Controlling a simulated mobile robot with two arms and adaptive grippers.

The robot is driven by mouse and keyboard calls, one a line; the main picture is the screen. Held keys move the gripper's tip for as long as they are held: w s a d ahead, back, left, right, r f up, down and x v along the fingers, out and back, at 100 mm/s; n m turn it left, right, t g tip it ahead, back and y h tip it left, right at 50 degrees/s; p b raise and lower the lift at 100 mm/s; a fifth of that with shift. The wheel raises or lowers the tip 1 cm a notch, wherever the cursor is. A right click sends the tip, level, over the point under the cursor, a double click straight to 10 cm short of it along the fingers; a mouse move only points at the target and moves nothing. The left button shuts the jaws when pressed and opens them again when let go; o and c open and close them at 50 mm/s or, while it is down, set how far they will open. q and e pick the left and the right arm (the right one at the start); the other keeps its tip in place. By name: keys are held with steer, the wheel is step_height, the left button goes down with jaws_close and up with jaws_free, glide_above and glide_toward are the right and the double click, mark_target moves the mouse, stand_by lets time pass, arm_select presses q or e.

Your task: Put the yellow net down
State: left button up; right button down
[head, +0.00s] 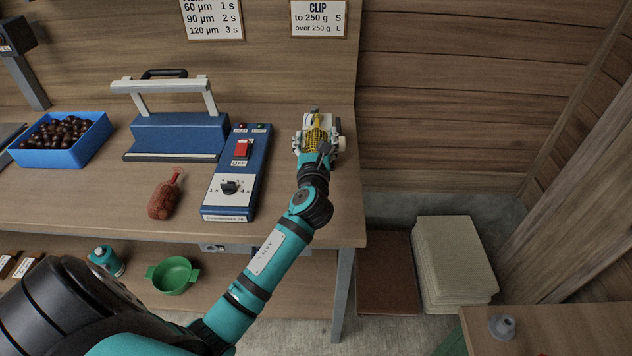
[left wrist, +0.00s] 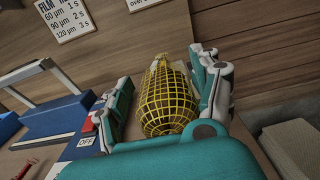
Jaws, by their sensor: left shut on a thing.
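The yellow net (head: 315,136) is at the back right end of the bench. In the left wrist view the yellow net (left wrist: 167,105) fills the space between the two fingers, its rounded mesh end towards me and its narrow end pointing away. My left gripper (head: 318,141) is shut on it and partly hides it in the head view. I cannot tell whether the net touches the bench top. The net's contents are hard to make out. My right gripper is in neither view.
The bench (head: 110,205) carries a red net (head: 163,198), a blue crate of chestnuts (head: 60,155), a blue sealer (head: 180,135) and its control box (head: 232,188). Wooden walls stand behind and right. A green bowl (head: 173,276) is on the shelf below; stacked sacks (head: 452,258) lie on the floor.

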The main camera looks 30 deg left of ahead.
arm_select(q)
step_height(320, 180, down, 8)
steer(key=shift+f+b, duration=0.15)
steer(key=shift+b, duration=0.95)
step_height(320, 180, down, 3)
steer(key=shift+f+b, duration=0.2)
steer(key=shift+b, duration=0.55)
steer(key=shift+f, duration=0.25)
steer(key=shift+f, duration=0.1)
steer(key=o, duration=1.5)
